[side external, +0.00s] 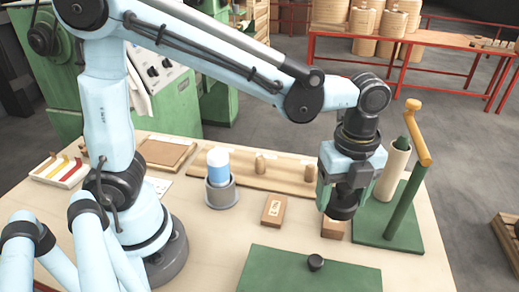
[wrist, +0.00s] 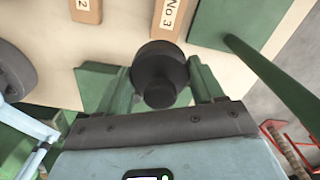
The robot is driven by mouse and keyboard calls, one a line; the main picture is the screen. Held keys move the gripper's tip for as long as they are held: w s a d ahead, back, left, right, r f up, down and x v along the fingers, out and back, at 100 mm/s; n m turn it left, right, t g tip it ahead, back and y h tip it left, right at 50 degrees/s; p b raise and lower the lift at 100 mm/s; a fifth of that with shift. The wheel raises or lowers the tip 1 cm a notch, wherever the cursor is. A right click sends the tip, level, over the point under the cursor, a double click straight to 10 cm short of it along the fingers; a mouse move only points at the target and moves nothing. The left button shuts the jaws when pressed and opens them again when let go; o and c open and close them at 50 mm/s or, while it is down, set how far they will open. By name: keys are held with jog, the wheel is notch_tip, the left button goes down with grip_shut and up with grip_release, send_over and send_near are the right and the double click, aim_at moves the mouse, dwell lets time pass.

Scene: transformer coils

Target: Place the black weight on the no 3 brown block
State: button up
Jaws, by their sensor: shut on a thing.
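My gripper (side external: 346,190) is shut on the black weight (side external: 342,212), a round dark piece with a narrower knob. In the wrist view the weight (wrist: 155,62) sits between the two green fingers. The no 3 brown block (wrist: 171,18) lies just beyond the weight in the wrist view, its label readable and its near end close to the weight's edge. In the side view the block (side external: 333,230) is partly hidden under the weight. I cannot tell whether weight and block touch.
A brown block marked 2 (side external: 273,210) lies left of the no 3 block. A green stand (side external: 402,215) with an orange-topped post rises close on the right. A green board (side external: 270,275) with a black knob (side external: 316,262) lies in front. A blue-and-white cylinder (side external: 219,165) stands left.

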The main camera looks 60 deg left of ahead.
aim_at(341, 188)
jog(key=w+a+f, duration=0.1)
jog(key=w, duration=0.1)
jog(key=w+a+f, duration=0.1)
jog(key=a+f, duration=0.1)
jog(key=shift+w+a, duration=0.1)
jog(key=shift+w, duration=0.25)
jog(key=shift+f, duration=1.95)
jog(key=shift+f, duration=0.15)
jog(key=o, duration=1.7)
jog(key=shift+c, duration=0.2)
